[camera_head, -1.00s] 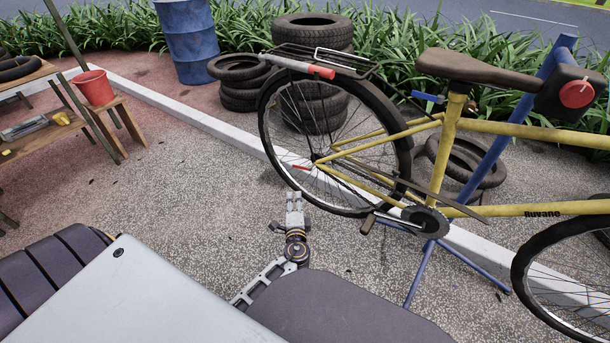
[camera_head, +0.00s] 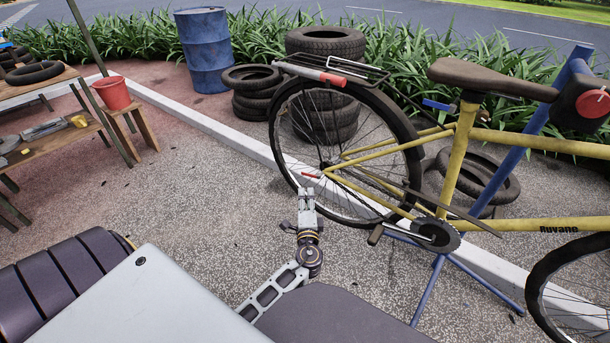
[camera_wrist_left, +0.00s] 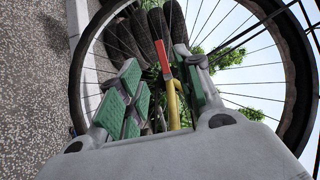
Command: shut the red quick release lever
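The red quick release lever (camera_head: 312,175) is at the hub of the yellow bicycle's (camera_head: 455,165) rear wheel (camera_head: 290,150). In the left wrist view the red lever (camera_wrist_left: 164,58) points up, with a yellow part (camera_wrist_left: 173,105) of the bicycle below it. My left gripper (camera_head: 307,192) is just below the lever in the head view. In the left wrist view the left gripper (camera_wrist_left: 162,75) is open, its green pads apart. The lever shows between the fingers, nearer the right one; I cannot tell whether they touch. My right gripper is out of view.
A blue stand (camera_head: 432,285) holds the bicycle. Stacked tires (camera_head: 325,42) and a blue barrel (camera_head: 205,50) stand behind. A wooden bench (camera_head: 60,135) and red bucket (camera_head: 112,93) are at left. The paving (camera_head: 200,210) left of the wheel is clear.

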